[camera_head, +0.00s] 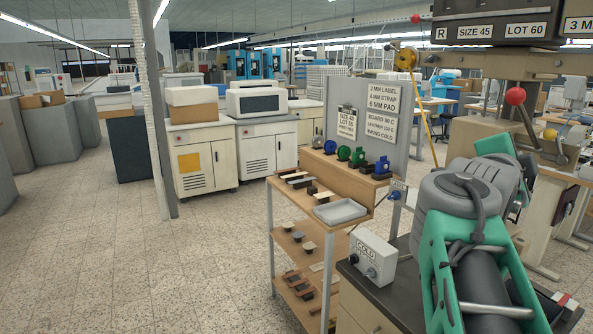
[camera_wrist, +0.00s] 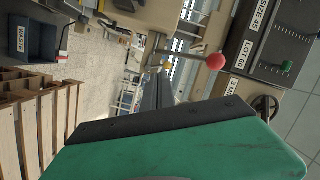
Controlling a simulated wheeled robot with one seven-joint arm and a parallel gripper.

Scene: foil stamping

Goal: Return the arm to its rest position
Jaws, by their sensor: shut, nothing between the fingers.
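My arm (camera_head: 465,215), grey with green covers, rises at the lower right of the head view, beside the dark-topped cabinet. My gripper (camera_wrist: 165,124) fills the lower part of the wrist view as a green body with a black edge. It is shut with nothing held. The fingertips cannot be made out clearly in the head view, where the arm's far end is partly hidden behind its own links.
The stamping press (camera_head: 500,28) with a red ball knob (camera_head: 515,96) stands close at upper right. A wooden shelf rack (camera_head: 345,181) and a control box marked COLD (camera_head: 372,258) stand left of my arm. A pallet (camera_wrist: 35,115) shows at wrist-view left. Open floor (camera_head: 130,260) lies left.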

